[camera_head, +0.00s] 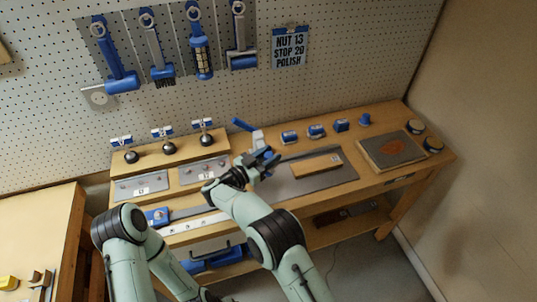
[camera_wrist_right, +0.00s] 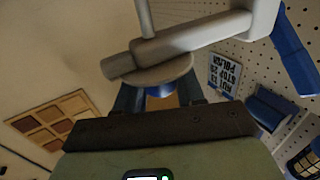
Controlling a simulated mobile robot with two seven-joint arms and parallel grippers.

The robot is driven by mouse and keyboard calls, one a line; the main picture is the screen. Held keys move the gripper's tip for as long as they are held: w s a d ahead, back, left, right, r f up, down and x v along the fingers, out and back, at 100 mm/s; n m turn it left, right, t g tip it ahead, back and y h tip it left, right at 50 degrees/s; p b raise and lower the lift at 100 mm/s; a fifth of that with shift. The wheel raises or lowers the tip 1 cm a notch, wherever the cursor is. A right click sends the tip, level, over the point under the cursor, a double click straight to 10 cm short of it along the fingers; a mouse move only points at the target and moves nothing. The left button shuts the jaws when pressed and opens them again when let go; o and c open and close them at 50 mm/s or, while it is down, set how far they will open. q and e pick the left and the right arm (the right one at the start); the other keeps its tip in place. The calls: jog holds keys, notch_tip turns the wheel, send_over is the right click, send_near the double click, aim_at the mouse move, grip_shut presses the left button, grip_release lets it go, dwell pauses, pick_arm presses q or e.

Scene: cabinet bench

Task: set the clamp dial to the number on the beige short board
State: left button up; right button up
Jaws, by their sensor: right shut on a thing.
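My right gripper (camera_head: 262,163) is at the grey clamp (camera_head: 258,140) with a blue handle, at the middle of the bench. In the right wrist view the right gripper (camera_wrist_right: 160,97) is shut on a part below the grey round clamp disc (camera_wrist_right: 160,73), which I take to be the clamp dial; the fingers mostly hide it. No dial number can be read. A short orange-beige board (camera_head: 315,166) lies on a grey mat (camera_head: 300,183) to the right of the gripper; no number can be read on it. My left gripper is not in view.
A pegboard with hanging tools (camera_head: 201,52) and a sign (camera_head: 290,47) reading "NUT 13 STOP 20 POLISH" stands behind. Several small blue items (camera_head: 316,131) line the bench back. Black-knobbed fixtures (camera_head: 169,147) stand left; a board with a brown patch (camera_head: 391,150) lies right.

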jog(key=shift+r, duration=0.15)
jog(key=o, duration=0.9)
jog(key=shift+s+a, duration=0.25)
jog(key=shift+a, duration=0.1)
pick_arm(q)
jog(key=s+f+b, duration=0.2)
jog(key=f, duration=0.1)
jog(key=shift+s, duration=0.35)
pick_arm(e)
jog(key=v, duration=1.2)
jog(key=shift+s+a, duration=0.15)
jog(key=shift+s, duration=0.05)
